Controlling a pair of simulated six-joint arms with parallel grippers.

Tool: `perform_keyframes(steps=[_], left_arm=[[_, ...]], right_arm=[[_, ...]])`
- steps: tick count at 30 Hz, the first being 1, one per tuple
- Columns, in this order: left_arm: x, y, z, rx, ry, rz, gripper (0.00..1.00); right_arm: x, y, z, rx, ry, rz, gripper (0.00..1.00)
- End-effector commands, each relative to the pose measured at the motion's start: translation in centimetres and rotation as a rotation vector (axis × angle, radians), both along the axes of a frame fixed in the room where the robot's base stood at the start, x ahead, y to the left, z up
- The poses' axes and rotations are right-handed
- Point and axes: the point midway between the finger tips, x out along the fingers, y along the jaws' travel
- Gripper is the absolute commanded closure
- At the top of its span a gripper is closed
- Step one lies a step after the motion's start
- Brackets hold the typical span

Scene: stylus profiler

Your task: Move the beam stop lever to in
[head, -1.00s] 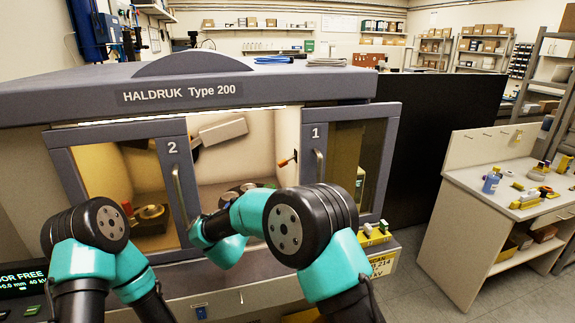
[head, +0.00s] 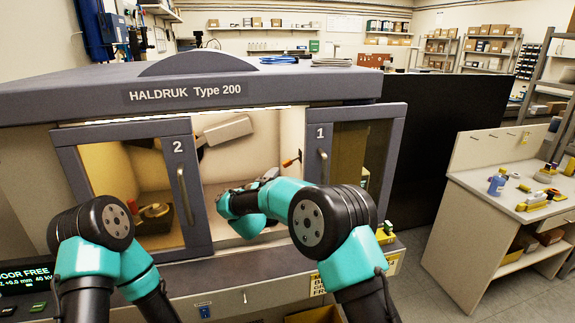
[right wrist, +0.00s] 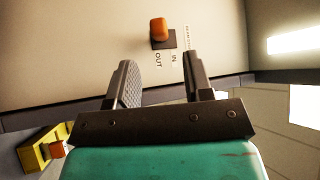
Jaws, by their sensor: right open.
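The beam stop lever (head: 291,162) is a small orange handle on the chamber's right inner wall. In the right wrist view its orange knob (right wrist: 158,29) sits on a dark plate, beside the labels IN and OUT, nearer the OUT side. My right gripper (right wrist: 160,72) is open and empty, its two dark fingers pointing toward the lever, with the knob beyond the tips, roughly between them and not touched. In the head view my right arm reaches into the chamber opening and hides much of that gripper. My left arm is at lower left; its gripper does not show.
Door 2 (head: 180,195) stands left of the opening and door 1 (head: 325,145) right of it. A bright light strip (right wrist: 298,42) shows in the right wrist view. A yellow holder (right wrist: 40,150) lies lower left there. The side bench (head: 470,152) stands apart at right.

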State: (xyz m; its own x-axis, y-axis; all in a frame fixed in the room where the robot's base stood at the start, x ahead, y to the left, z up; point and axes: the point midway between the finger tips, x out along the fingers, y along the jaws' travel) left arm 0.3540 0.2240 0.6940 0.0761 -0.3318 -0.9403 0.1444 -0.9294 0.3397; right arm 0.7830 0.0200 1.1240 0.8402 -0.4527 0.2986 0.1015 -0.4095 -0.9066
Motion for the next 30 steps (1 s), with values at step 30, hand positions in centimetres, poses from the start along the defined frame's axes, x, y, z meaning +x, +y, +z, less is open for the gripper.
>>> perform_keyframes(steps=[30], left_arm=[[0.0,0.0,0.0,0.0,0.0,0.0,0.57]], right_arm=[[6.7,-3.6,2.4,-0.001,0.0,0.0,0.66]])
